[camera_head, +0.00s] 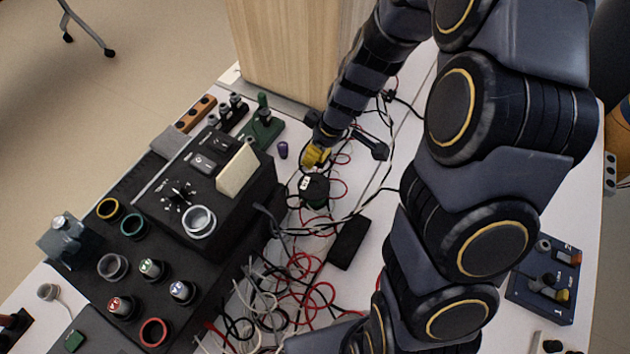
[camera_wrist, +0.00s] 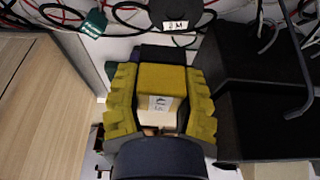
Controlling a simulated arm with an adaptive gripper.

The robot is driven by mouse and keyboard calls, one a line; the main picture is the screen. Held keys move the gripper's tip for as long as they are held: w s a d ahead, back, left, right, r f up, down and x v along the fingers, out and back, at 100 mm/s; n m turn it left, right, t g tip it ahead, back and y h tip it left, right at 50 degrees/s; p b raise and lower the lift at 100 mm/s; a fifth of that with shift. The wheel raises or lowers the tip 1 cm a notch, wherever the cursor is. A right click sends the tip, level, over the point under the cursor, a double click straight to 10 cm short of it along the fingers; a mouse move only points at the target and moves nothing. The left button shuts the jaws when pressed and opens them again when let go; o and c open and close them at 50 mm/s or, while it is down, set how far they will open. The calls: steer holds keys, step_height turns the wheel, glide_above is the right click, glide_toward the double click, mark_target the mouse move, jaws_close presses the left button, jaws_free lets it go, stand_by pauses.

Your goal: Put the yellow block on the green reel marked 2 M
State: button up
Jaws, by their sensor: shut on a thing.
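My gripper (camera_head: 316,156) is low over the white bench, just behind the dark green reel (camera_head: 315,192). In the wrist view my gripper (camera_wrist: 160,80) has its ridged yellow fingers shut on the sides of the yellow block (camera_wrist: 162,78), which has a small white label on its face. In the head view the block cannot be told from the yellow fingers. The reel, with a white label reading 2 M, also shows at the top edge of the wrist view (camera_wrist: 172,8), partly cut off. The block is apart from the reel in the wrist view.
Red, black and white cables tangle around the reel. A black device (camera_head: 205,170) with a knob and switches stands to the left. A small purple cylinder (camera_head: 283,150) stands near my gripper. A wooden cabinet (camera_head: 285,50) rises behind. A black box (camera_head: 349,243) lies in front.

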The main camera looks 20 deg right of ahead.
mark_target(309, 183)
steer(key=shift+s+a, duration=0.4)
steer(key=shift+a, duration=0.1)
steer(key=shift+s+a+f, duration=0.15)
steer(key=shift+f, duration=3.8)
steer(key=shift+f, duration=0.15)
steer(key=o, duration=1)
